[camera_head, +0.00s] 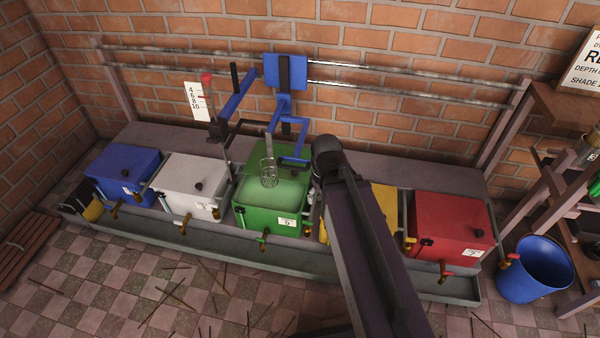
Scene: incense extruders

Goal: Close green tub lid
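The green tub (259,219) stands in the middle of the row, with a white label on its front. Its top appears open, with a paler green surface inside. Its green lid (291,156) stands raised at the back edge, partly hidden by blue bars. A wire whisk (268,173) hangs over the tub opening, in front of the lid. My dark arm comes up from the bottom right and ends in a rounded joint just right of the lid. I cannot make out my gripper or its fingers; whether it touches the lid is hidden.
A blue carriage (286,71) rides on wall rails, with arms reaching over the green tub. Blue (122,172), white (192,187) and red (449,230) tubs have lids down. A yellow tub (385,207) is partly behind my arm. A blue bucket (536,269) stands right.

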